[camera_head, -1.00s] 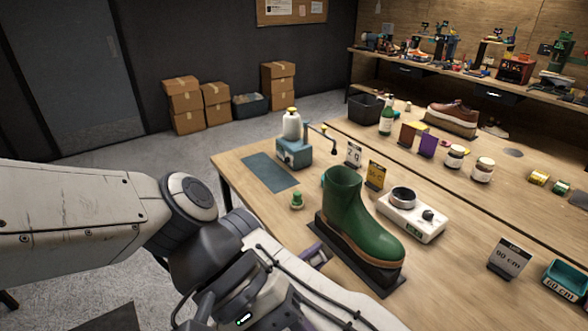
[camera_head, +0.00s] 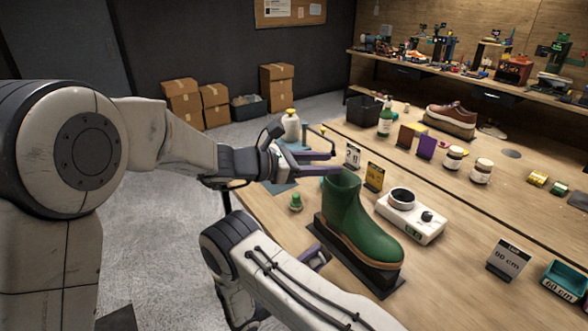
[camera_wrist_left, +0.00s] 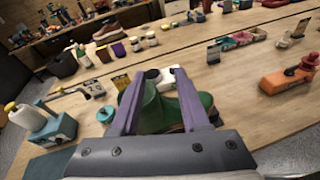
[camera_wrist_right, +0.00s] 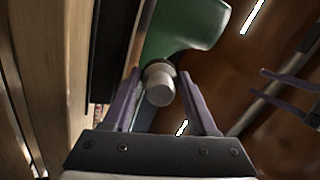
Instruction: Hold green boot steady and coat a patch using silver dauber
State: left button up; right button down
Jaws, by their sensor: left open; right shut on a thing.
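The green boot (camera_head: 354,219) stands upright on a black base (camera_head: 384,282), toe to the lower right. My left gripper (camera_head: 335,163) is open and empty beside the top of the shaft. In the left wrist view its purple fingers frame the boot (camera_wrist_left: 160,106); I cannot tell whether they touch it. My right gripper (camera_wrist_right: 160,85) is shut on the silver dauber (camera_wrist_right: 159,84), whose round pale end shows between the fingers, with green boot surface behind it. Whether the dauber touches the boot is unclear. In the head view my right forearm hides most of that gripper.
A white device with a round cup (camera_head: 407,221) stands close right of the boot. Small signs (camera_head: 374,176) and a blue dispenser with a white bottle (camera_head: 291,126) are behind it.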

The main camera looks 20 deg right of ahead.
pick_arm(q)
jog(key=w+a+f+n+t+y, duration=0.2)
jog(key=w+a+f+n+t, duration=0.15)
jog(key=w+f, duration=0.45)
jog(key=shift+n+g+y, duration=0.3)
jog(key=shift+n+g, duration=0.05)
jog(key=shift+n, duration=0.1)
jog(key=x, duration=0.4)
jog(key=w+x, duration=0.1)
jog(key=x, duration=0.3)
jog(key=r+x, duration=0.1)
jog(key=x, duration=0.3)
jog(key=shift+w, duration=0.15)
jog(key=shift+c, duration=0.3)
grip_shut()
jog(key=shift+a+f, duration=0.1)
jog(key=shift+f, duration=0.15)
grip_release()
jog(key=shift+r, duration=0.15)
